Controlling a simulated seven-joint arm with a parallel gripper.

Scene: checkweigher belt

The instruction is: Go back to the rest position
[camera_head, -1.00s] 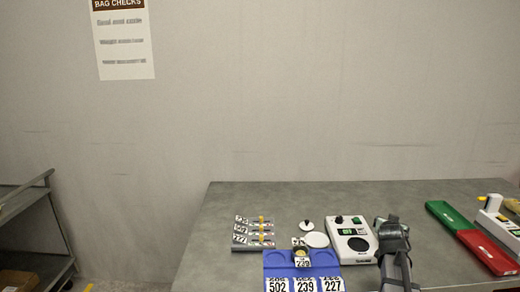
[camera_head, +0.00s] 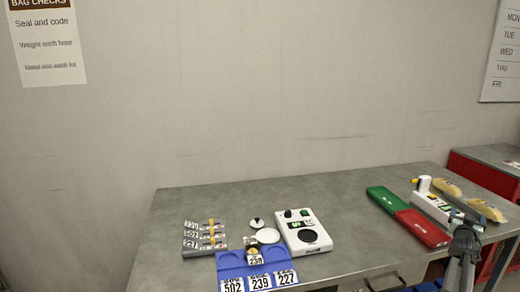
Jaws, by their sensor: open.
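My arm rises at the lower right of the view, and my gripper (camera_head: 466,219) is at its upper end, small and dark. It is open, and I see nothing held in it. It appears in front of the white machine (camera_head: 432,206) and to the right of the red tray (camera_head: 422,228). How far it is above the table (camera_head: 345,190) is hard to tell.
A blue holder (camera_head: 232,259) has cards 502, 239 and 227. Nearby are a white device (camera_head: 303,232) with a dark round pad, a white disc (camera_head: 268,236) and a grey card rack (camera_head: 205,234). A green tray (camera_head: 388,199) adjoins the red one. Yellowish bags (camera_head: 481,207) lie far right.

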